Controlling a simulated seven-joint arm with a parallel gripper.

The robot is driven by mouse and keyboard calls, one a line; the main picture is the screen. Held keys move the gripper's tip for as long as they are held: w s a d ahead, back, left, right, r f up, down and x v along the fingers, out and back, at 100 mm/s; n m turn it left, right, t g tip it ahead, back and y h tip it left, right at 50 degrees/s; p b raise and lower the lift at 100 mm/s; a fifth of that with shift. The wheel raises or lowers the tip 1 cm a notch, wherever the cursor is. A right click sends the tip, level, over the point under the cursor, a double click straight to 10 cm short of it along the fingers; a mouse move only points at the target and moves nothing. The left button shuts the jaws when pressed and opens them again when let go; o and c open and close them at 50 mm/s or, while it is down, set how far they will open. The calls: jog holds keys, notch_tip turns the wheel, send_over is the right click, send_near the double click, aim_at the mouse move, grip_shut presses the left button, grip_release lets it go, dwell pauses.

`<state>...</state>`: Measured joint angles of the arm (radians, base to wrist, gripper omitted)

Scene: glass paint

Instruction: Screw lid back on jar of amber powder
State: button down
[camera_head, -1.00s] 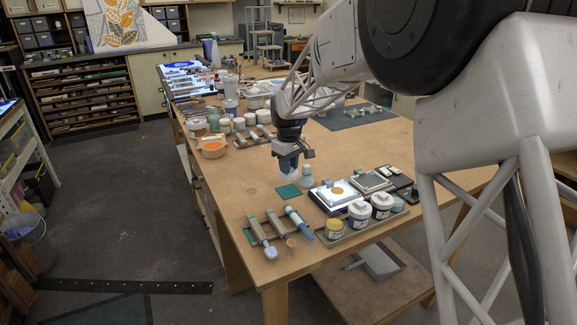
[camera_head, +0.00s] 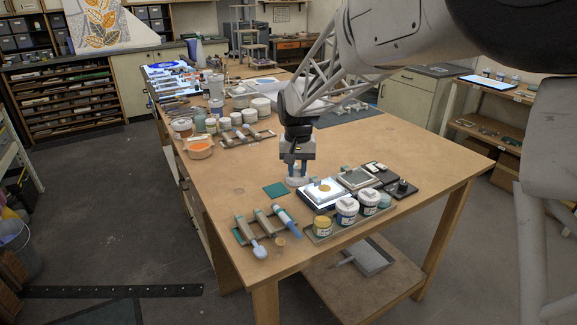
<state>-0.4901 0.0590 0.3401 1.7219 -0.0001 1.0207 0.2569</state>
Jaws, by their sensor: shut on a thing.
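My gripper (camera_head: 297,168) points straight down beside the green mat, with its fingers shut on a small pale thing. A pale round jar-like thing (camera_head: 298,182) shows low between and under the fingertips, at the table. The fingers hide its upper part, so I cannot tell whether the lid is seated on it, or see powder inside. A jar with a yellow band (camera_head: 322,227) stands in the tray at the front; its contents are too small to make out.
The tray (camera_head: 312,240) also holds white jars (camera_head: 346,211) and a teal one (camera_head: 385,201). A lit panel (camera_head: 312,198) lies close right of my gripper. The green mat (camera_head: 275,190) is bare. Tools on a rack (camera_head: 262,216) lie in front. The table behind right is clear.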

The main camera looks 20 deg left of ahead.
jog(key=s+d+r+m, duration=0.2)
jog(key=s+d+m, duration=0.7)
jog(key=m, duration=0.3)
jog(key=shift+d+r, duration=0.15)
jog(key=shift+r, duration=0.05)
jog(key=shift+n, duration=0.5)
jog(key=shift+f+n, duration=0.85)
jog(key=shift+n, duration=2.65)
jog(key=shift+f+n, duration=0.85)
jog(key=shift+n, duration=2.65)
jog(key=shift+f+n, duration=0.85)
jog(key=shift+n, duration=2.65)
jog(key=shift+f, duration=0.75)
